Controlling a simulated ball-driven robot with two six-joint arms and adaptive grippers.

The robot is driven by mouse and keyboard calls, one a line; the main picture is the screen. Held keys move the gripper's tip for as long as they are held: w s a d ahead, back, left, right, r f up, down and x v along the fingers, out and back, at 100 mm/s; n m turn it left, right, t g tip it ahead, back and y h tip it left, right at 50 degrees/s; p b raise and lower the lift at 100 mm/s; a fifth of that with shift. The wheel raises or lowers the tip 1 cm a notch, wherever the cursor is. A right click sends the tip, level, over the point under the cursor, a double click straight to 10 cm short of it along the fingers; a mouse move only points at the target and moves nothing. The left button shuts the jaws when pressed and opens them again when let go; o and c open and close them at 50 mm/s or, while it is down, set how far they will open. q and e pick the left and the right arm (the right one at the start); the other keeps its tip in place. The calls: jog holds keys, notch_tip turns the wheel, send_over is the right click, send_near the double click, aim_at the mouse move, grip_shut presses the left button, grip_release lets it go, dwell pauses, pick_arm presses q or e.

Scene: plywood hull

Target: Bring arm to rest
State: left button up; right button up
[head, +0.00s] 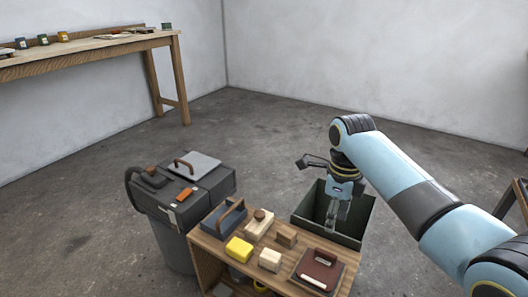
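My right arm comes in from the right, light blue with dark joints. Its gripper (336,226) points down over the open dark green bin (362,222), with its fingertips inside the bin's outline. The fingers are small here, and I cannot tell whether they are apart or closed. I see no object between them. How deep they are in the bin is also unclear. My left gripper is not in view.
A workbench (95,49) lines the back left; the floor between is clear.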

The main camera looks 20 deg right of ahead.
jog(key=s+f+n+p, duration=0.1)
jog(key=s+f+n, duration=0.8)
jog(key=s, duration=0.7)
jog(key=s+f+n+p, duration=0.1)
jog(key=s+f+n, duration=0.9)
jog(key=s, duration=0.7)
jog(key=s+f+n, duration=0.9)
jog(key=s+f, duration=0.2)
jog(key=s, duration=0.5)
jog(key=shift+s+h+p, duration=0.3)
jog(key=shift+h+p, duration=0.1)
jog(key=shift+d, duration=0.1)
